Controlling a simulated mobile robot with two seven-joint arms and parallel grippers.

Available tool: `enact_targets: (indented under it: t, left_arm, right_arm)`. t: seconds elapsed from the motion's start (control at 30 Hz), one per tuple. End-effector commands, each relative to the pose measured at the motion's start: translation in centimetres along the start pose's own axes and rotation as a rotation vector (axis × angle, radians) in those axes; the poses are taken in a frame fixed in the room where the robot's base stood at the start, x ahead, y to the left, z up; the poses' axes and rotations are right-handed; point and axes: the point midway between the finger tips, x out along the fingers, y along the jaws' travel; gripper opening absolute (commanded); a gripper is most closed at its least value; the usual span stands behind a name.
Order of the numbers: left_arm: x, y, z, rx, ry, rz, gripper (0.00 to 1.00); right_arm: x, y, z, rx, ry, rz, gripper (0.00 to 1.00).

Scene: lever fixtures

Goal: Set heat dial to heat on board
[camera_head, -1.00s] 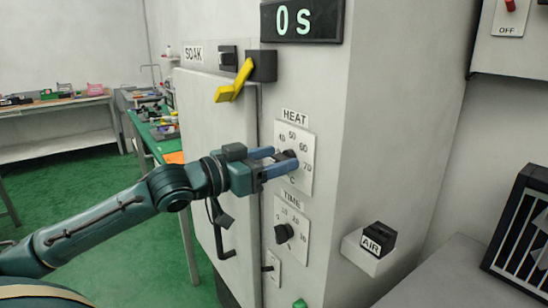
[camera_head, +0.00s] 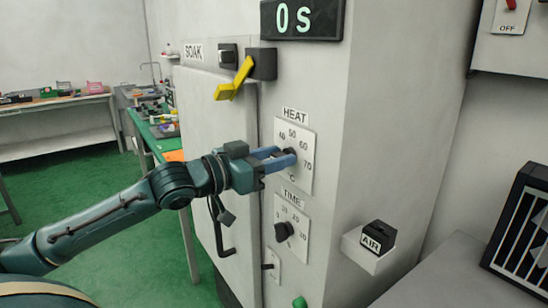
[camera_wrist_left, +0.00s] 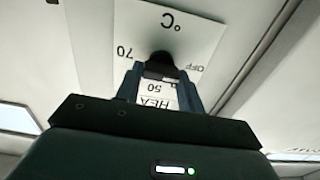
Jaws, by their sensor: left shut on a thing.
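The heat dial (camera_head: 291,151) is a black knob on a white plate (camera_head: 307,178) marked 40 to 70 and °C, under the HEAT label. My left gripper (camera_head: 291,157) is shut on the knob, its blue fingers either side of it. The fingers cover most of the knob, and I cannot tell where its pointer stands. In the left wrist view the dark knob (camera_wrist_left: 161,60) shows at the fingertips, with the plate (camera_wrist_left: 190,28) upside down, showing 70, OFF, 50 and °C. My right gripper is out of view. I cannot make out a board giving a heat value.
The time dial (camera_head: 284,231) sits just below on the same panel. A yellow lever (camera_head: 235,82) projects above left, beside the SOAK label. A display (camera_head: 302,20) reads 0 s. A black AIR switch (camera_head: 378,236) juts out at right. A door handle (camera_head: 223,235) hangs below my left wrist.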

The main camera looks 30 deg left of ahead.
Motion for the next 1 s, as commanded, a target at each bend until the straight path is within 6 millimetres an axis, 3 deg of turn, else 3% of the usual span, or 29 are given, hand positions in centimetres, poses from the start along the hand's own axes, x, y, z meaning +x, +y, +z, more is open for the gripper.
enact_targets:
  t: [0.43,1.0]
  left_arm:
    - [0.0,0.1,-0.1,0.133,-0.001,0.0,0.15]
    - [0.0,0.3,-0.1,0.653,-0.001,0.001,0.15]
  right_arm:
    - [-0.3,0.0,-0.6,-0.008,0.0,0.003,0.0]
    - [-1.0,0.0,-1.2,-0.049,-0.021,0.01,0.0]
